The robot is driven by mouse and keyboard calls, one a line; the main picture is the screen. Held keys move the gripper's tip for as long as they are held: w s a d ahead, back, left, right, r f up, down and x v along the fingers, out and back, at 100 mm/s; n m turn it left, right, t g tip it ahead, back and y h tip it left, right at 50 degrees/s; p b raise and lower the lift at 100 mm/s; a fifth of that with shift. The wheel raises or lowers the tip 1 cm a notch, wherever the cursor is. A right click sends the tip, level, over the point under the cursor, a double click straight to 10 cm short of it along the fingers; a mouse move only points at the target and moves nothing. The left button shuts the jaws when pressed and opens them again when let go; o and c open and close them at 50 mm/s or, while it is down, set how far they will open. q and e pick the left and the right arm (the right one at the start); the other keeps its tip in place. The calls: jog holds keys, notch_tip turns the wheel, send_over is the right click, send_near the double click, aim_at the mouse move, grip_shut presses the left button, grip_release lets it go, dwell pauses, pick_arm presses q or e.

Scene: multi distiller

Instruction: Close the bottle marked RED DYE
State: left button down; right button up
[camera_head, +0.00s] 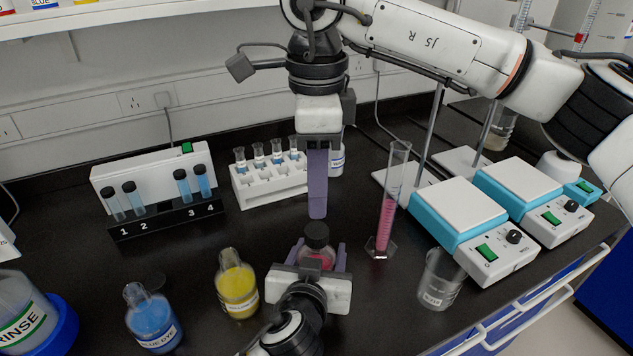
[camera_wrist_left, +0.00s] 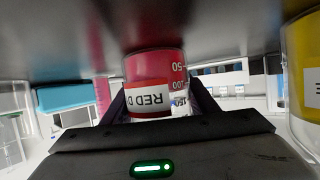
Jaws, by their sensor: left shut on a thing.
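The RED DYE bottle (camera_head: 318,262) stands upright at the front middle of the bench, holding red liquid. A dark cap (camera_head: 317,236) sits on its mouth; how tightly it is on cannot be told. My left gripper (camera_head: 318,260) is shut around the bottle's body, reaching in from the front. The left wrist view shows the bottle's RED label (camera_wrist_left: 148,98) between the fingers, upside down. My right gripper (camera_head: 317,215) points straight down above the cap, apart from it. Its near finger hides the other, so its opening does not show.
A blue dye bottle (camera_head: 152,318) and a yellow bottle (camera_head: 237,287) stand uncapped to the left. A graduated cylinder (camera_head: 388,215) with pink liquid, a beaker (camera_head: 437,280) and hotplates (camera_head: 455,210) stand to the right. A white tube rack (camera_head: 268,183) is behind.

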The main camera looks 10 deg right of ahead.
aim_at(316, 230)
jog(key=shift+f, duration=4.05)
jog(key=c, duration=1)
jog(key=shift+o, duration=0.2)
jog(key=m, duration=0.5)
jog(key=o, duration=1.3)
jog(key=shift+c, duration=0.2)
jog(key=shift+r, duration=0.1)
